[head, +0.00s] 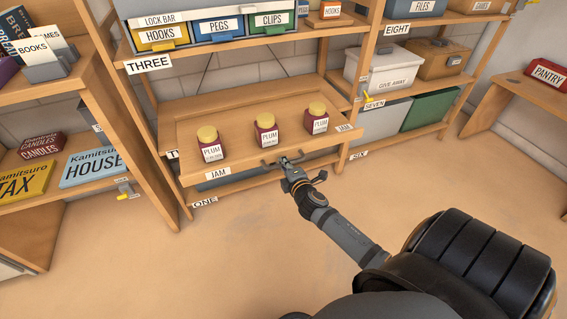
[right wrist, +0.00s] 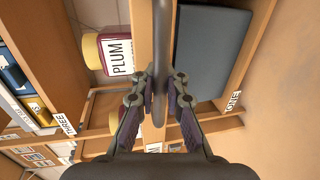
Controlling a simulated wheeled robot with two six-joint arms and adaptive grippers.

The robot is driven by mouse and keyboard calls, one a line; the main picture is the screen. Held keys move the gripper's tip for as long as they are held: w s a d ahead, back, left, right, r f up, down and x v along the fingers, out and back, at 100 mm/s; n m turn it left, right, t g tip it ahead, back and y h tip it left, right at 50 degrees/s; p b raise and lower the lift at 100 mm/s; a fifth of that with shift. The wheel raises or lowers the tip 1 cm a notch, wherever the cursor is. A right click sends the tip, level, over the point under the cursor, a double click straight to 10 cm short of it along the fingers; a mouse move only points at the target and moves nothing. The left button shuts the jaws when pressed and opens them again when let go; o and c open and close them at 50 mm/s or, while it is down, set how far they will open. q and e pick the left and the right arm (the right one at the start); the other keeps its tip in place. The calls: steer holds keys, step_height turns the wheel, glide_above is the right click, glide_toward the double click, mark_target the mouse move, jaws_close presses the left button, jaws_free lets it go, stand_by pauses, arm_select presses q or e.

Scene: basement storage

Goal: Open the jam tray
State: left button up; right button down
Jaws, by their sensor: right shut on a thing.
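The jam tray (head: 240,168) is a wooden pull-out tray with a JAM label on its front. It appears to stick out in front of the shelf posts. Three plum jam jars with yellow lids stand on it: a left jar (head: 210,147), a middle jar (head: 266,135) and a right jar (head: 316,122). My right gripper (head: 286,162) is shut on the grey bar handle at the tray's front. In the right wrist view the fingers (right wrist: 159,92) close around the handle (right wrist: 160,50), beside a jar (right wrist: 112,52). My left gripper is not in view.
A shelf above holds the hooks bin (head: 160,37), pegs bin (head: 220,28) and clips bin (head: 273,21). A grey container (right wrist: 208,50) sits below the tray. A bookcase (head: 115,130) stands at left, a pantry box (head: 548,74) at right. The floor in front is clear.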

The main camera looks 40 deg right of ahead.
steer(key=c, duration=1.4)
jaws_free()
steer(key=v, duration=1.2)
